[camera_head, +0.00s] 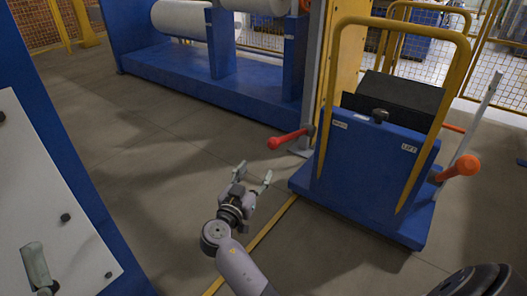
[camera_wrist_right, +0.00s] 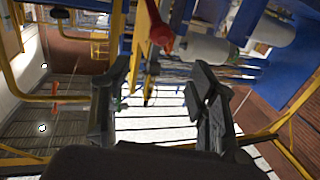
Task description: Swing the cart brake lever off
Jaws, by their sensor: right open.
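The blue cart (camera_head: 365,175) with a yellow tube handle stands right of centre in the head view. A red-gripped lever (camera_head: 288,138) sticks out from its left side, beside a small label that is too blurred to read. The red grip also shows at the top of the right wrist view (camera_wrist_right: 160,34). My right gripper (camera_head: 256,186) is open and empty, in front of and below the red lever in the head view, apart from it. In the wrist view its fingers (camera_wrist_right: 160,100) are spread, with the red grip beyond them. My left gripper is not in view.
An orange-knobbed lever (camera_head: 460,168) is on the cart's right side, near a label reading LIFT. A blue roller stand (camera_head: 200,85) with white rolls is at the back. A blue-framed white panel (camera_head: 50,180) stands close at left. Grey floor between is clear.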

